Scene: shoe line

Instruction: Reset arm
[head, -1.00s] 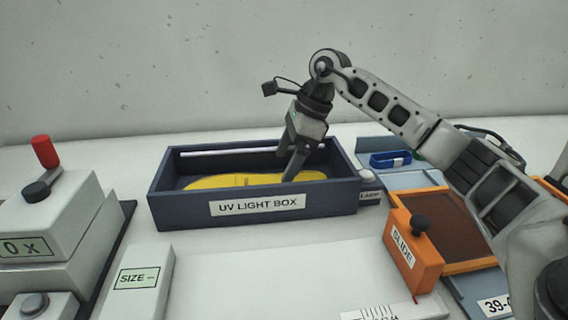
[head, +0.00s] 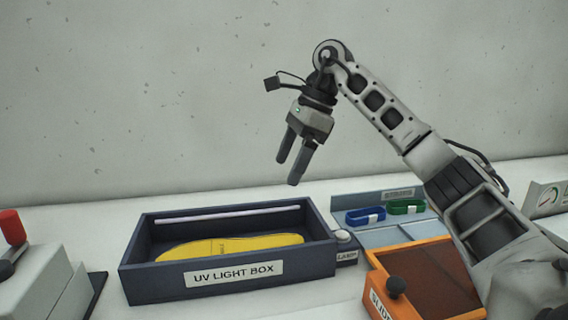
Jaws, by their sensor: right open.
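My right gripper (head: 287,172) hangs in the air above and behind the right part of the UV light box, fingers pointing down, apart and empty. The dark blue UV light box (head: 160,290) stands on the table with its top open. A yellow insole-shaped piece (head: 232,246) lies inside it, clear of the gripper. My left gripper is not in view.
A white lamp button (head: 343,237) sits at the box's right end. An orange slide frame (head: 408,258) stands to the right, near my right forearm. Behind it, a tray holds a blue band (head: 366,216) and a green band (head: 405,207). A grey machine with a red-tipped lever (head: 12,227) is at the left.

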